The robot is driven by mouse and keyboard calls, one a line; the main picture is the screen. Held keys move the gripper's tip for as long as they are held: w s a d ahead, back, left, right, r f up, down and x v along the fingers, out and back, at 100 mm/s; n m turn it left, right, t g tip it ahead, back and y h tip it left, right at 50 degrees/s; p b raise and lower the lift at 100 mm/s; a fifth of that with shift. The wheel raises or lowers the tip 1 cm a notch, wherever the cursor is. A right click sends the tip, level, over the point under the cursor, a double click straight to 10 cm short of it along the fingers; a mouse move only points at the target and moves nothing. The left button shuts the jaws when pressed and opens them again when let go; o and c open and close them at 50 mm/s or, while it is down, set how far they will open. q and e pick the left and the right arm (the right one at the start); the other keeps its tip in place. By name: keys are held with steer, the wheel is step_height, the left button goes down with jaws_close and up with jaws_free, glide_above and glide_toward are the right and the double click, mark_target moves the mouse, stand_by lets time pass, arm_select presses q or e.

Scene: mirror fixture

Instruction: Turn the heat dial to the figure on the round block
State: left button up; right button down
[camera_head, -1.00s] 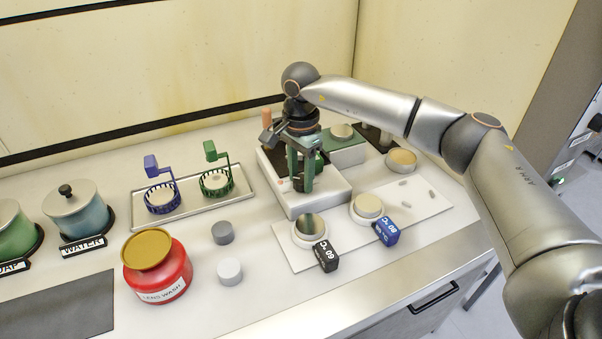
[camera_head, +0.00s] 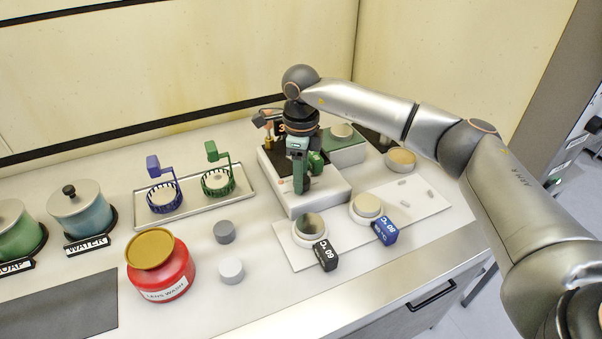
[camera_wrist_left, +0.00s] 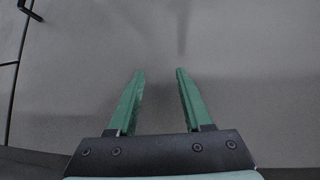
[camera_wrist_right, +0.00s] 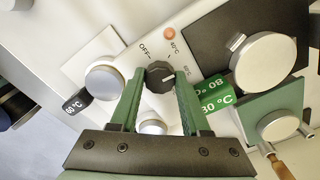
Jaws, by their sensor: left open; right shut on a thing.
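The heat dial (camera_wrist_right: 160,75) is a dark knob on the white heater box (camera_head: 325,195). Printed marks around it read OFF, 40 °C and a further figure that looks like 60 °C. A pale line on the knob points roughly toward the right-hand figure; its exact setting is too small to tell. My right gripper (camera_wrist_right: 160,80) is shut on the dial from above; in the head view the gripper (camera_head: 301,187) hides the dial. A green block (camera_wrist_right: 215,95) marked with a °C figure, apparently 80, stands beside it. My left gripper (camera_wrist_left: 160,75) is open and empty over a grey surface.
Two round pieces in white holders stand by a black tag (camera_head: 325,255) and a blue tag (camera_head: 385,231) on a white plate (camera_head: 425,203). A red lens wash jar (camera_head: 160,277), two grey discs, a tray (camera_head: 247,187) with blue and green baskets, and pots stand left.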

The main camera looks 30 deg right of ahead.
steer(key=m, duration=0.4)
steer(key=shift+r+m+p, duration=0.1)
steer(key=shift+m+p, duration=0.2)
steer(key=shift+p, duration=0.05)
steer(key=m, duration=0.4)
steer(key=shift+d+m+p, duration=0.1)
steer(key=shift+m+p, duration=0.2)
steer(key=shift+p, duration=0.05)
steer(key=m+p, duration=0.1)
steer(key=m, duration=0.3)
steer(key=shift+m, duration=1.9)
steer(key=shift+p, duration=0.3)
steer(key=shift+c, duration=1.9)
jaws_free()
